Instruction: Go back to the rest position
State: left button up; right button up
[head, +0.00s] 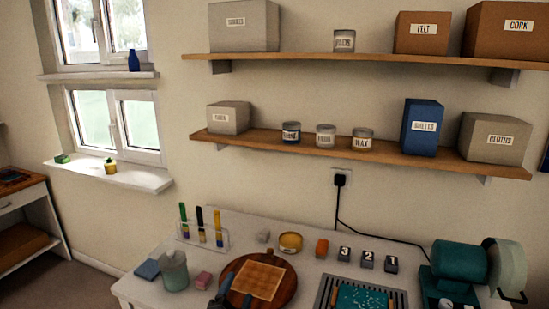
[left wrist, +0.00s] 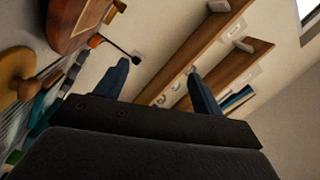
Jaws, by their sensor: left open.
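My left gripper (head: 234,293) shows at the bottom edge of the head view, in front of the round wooden board (head: 285,288) with a pale square sheet on it. In the left wrist view its two dark blue fingers (left wrist: 162,88) stand wide apart with nothing between them. That view is tilted and looks past the fingers toward the wall shelves. My right gripper is in neither view.
The white worktable (head: 135,288) holds a cloudy jar (head: 174,272), a tube rack (head: 202,238), a yellow tin (head: 290,242), numbered blocks (head: 367,261), a tray (head: 325,292) and a teal machine (head: 460,262). Two wall shelves (head: 370,158) hang above with boxes and jars.

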pick_arm(q)
jog(key=s+a+f+n+g+y, duration=0.45)
jog(key=s+a+f+n, duration=0.2)
jog(key=f, duration=0.35)
jog(key=s+a+f+n+g, duration=0.2)
jog(key=s+f+g, duration=0.15)
jog(key=s, duration=0.45)
jog(key=s+a+f+n+g+h, duration=0.1)
jog(key=s+a+f+n+g, duration=0.15)
jog(key=s+f, duration=0.4)
jog(key=s+a+f+n+g, duration=0.15)
jog(key=s+g, duration=0.25)
jog(key=s, duration=0.5)
jog(key=s+d+f+g, duration=0.1)
jog(key=s+f, duration=0.1)
jog(key=f, duration=1.2)
jog(key=s+d+f, duration=0.1)
jog(key=f, duration=1.4)
jog(key=s+d+f+g, duration=0.1)
jog(key=s+f, duration=0.1)
jog(key=f, duration=1.2)
jog(key=shift+s+d+f+g, duration=0.2)
jog(key=shift+s+d+g, duration=0.05)
jog(key=shift+s+g, duration=0.1)
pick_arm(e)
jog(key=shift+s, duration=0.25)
pick_arm(q)
jog(key=shift+h, duration=0.25)
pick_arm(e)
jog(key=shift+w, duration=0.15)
